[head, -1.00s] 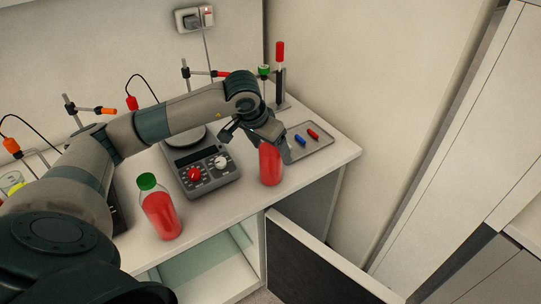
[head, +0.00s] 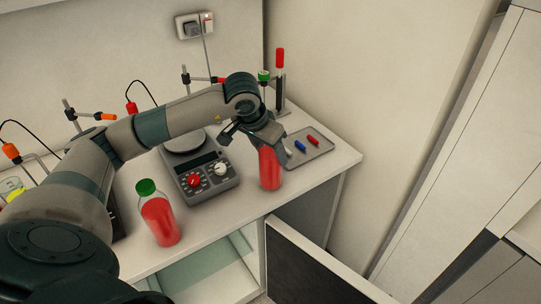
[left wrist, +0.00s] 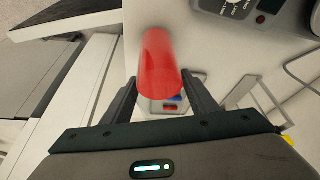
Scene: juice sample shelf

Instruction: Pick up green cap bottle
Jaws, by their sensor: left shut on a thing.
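A bottle of red juice with a green cap (head: 158,214) stands upright on the counter at the left, apart from my gripper. A second bottle of red juice (head: 270,170) is upright near the counter's right part; it also fills the middle of the left wrist view (left wrist: 160,65). My left gripper (head: 266,143) is shut on this second bottle near its top, and its fingers (left wrist: 161,85) flank it in the left wrist view. The gripper hides the top, so its cap colour cannot be told. My right gripper is out of view.
A grey device with knobs (head: 205,180) stands between the bottles. A shallow tray (head: 318,152) with small markers lies behind the held bottle. Stands with probes (head: 280,85) line the back. An open cabinet door (head: 320,265) hangs below the front edge.

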